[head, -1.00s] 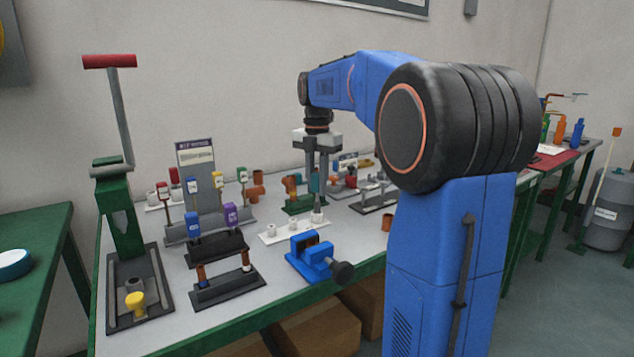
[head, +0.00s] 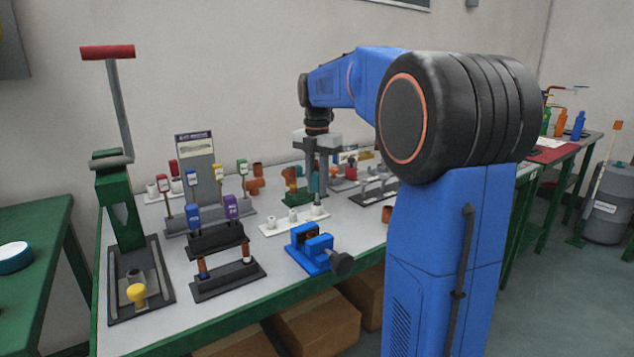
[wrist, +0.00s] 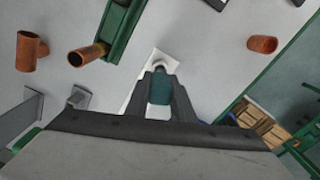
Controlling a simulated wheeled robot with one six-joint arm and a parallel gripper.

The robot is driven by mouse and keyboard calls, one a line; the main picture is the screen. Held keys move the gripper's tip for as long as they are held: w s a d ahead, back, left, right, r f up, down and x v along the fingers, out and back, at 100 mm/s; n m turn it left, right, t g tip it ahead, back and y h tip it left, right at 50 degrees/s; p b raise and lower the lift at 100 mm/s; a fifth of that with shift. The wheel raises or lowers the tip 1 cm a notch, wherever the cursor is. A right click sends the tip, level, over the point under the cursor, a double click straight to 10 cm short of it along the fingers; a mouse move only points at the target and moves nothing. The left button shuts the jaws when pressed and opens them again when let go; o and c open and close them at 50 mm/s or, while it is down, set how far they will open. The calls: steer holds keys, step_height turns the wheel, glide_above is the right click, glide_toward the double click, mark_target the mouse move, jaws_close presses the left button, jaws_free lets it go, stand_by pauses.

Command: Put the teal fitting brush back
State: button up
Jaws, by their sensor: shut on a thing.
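The teal fitting brush (head: 316,181) is upright in my gripper (head: 316,176), with its teal handle between the fingers. The wrist view shows the teal handle (wrist: 160,87) clamped between the two grey fingertips (wrist: 160,93). Its lower end is over or at the right end of a white rack (head: 275,228) that carries several small white cups. The white rack also shows under the fingers in the wrist view (wrist: 163,58). I cannot tell whether the brush tip is inside a cup.
A blue vise (head: 312,250) stands in front of the rack, near the bench edge. A copper piece (head: 386,214) stands at right.

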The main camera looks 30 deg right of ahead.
steer(key=shift+f, duration=0.5)
steer(key=o, duration=1)
step_height(320, 180, up, 17)
steer(key=shift+r, duration=0.2)
